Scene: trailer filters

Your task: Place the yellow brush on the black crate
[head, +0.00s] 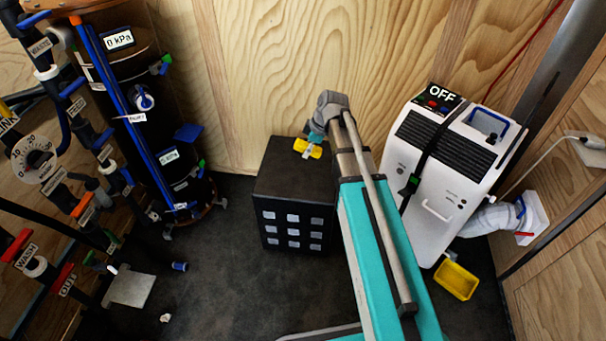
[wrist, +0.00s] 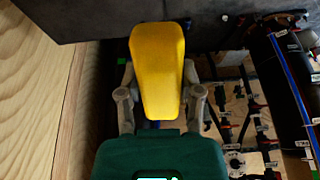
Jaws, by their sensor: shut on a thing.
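The yellow brush (head: 309,149) is in my gripper (head: 314,138), over the back right part of the black crate's top in the head view. In the wrist view the yellow brush (wrist: 157,70) is large and sits between the two fingers of my gripper (wrist: 158,80), which are shut on it. The black crate (head: 280,182) stands on the dark floor against the wooden wall, with rows of pale squares on its front. Its top looks bare apart from the brush and gripper. I cannot tell whether the brush touches the crate. My arm hides the crate's right side.
A white machine (head: 455,160) marked OFF stands right of the crate, with a yellow tray (head: 456,280) on the floor before it. Black tanks and pipes (head: 120,110) stand at the left. The wooden wall (head: 270,60) rises close behind the crate.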

